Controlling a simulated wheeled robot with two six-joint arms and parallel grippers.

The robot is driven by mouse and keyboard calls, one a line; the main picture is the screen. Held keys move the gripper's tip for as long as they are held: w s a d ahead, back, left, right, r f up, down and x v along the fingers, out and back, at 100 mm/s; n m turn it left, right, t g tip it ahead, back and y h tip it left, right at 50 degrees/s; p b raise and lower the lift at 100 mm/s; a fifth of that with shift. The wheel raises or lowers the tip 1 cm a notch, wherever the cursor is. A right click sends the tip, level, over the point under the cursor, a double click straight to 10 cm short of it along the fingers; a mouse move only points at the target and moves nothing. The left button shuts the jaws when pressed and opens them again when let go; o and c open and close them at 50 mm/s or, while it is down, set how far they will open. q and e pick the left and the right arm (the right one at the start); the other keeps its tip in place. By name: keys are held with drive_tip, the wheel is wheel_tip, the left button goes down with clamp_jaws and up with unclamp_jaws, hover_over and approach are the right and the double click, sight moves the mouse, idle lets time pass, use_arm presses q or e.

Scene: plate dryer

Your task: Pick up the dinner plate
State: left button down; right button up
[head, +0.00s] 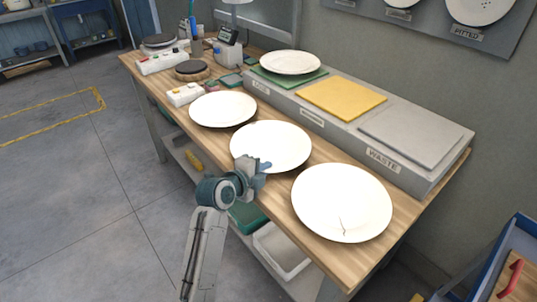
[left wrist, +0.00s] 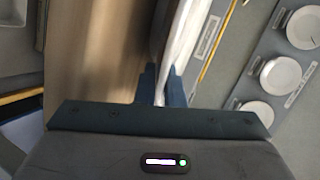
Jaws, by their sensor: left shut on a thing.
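The dinner plate (head: 275,140) is the white middle one in the row on the wooden bench. It has a small mark at its far rim. My left gripper (head: 259,173) is shut on its near rim. In the left wrist view the plate (left wrist: 182,35) shows edge-on as a white strip running up from between the blue fingers of my left gripper (left wrist: 161,86). I cannot tell whether the plate is clear of the bench top. My right gripper is not in view.
On the bench (head: 406,222) a white plate (head: 221,108) lies to the left and a cracked plate (head: 342,200) to the right. Behind runs a grey ledge with a plate on a green mat (head: 320,72), a yellow mat (head: 341,97) and a grey mat (head: 417,136) near a WASTE label.

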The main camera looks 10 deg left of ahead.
use_arm(q)
drive_tip(key=shift+r, duration=0.15)
